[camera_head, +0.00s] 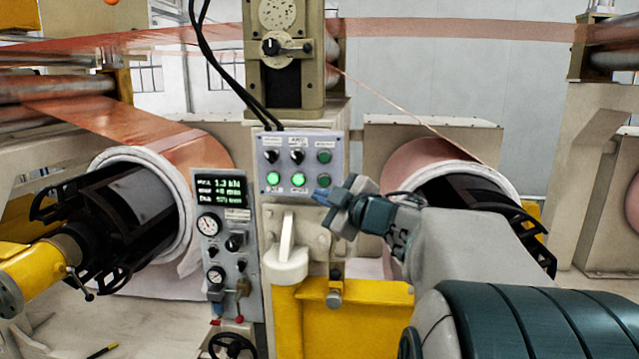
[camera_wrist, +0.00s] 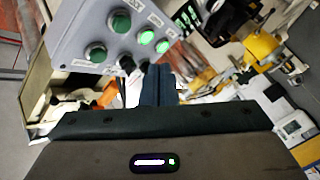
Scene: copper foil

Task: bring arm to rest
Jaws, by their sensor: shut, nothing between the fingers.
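My gripper (camera_head: 322,196) is shut and empty in the head view, with its blue fingertips just in front of the lower right part of the grey button panel (camera_head: 310,144). My arm (camera_head: 455,255) reaches in from the lower right. In the wrist view my shut gripper (camera_wrist: 159,84) points up toward the same panel (camera_wrist: 72,38), which is tilted at the upper left. The panel has dark knobs, dark green buttons and lit green buttons. I cannot tell whether the fingertips touch it.
A gauge panel (camera_head: 222,240) with a lit display stands left of the button panel. A cream lever (camera_head: 287,240) sits below it, above a yellow block (camera_head: 365,318). Copper foil rolls (camera_head: 150,140) flank the column on both sides. A black handwheel (camera_head: 232,347) is at the bottom.

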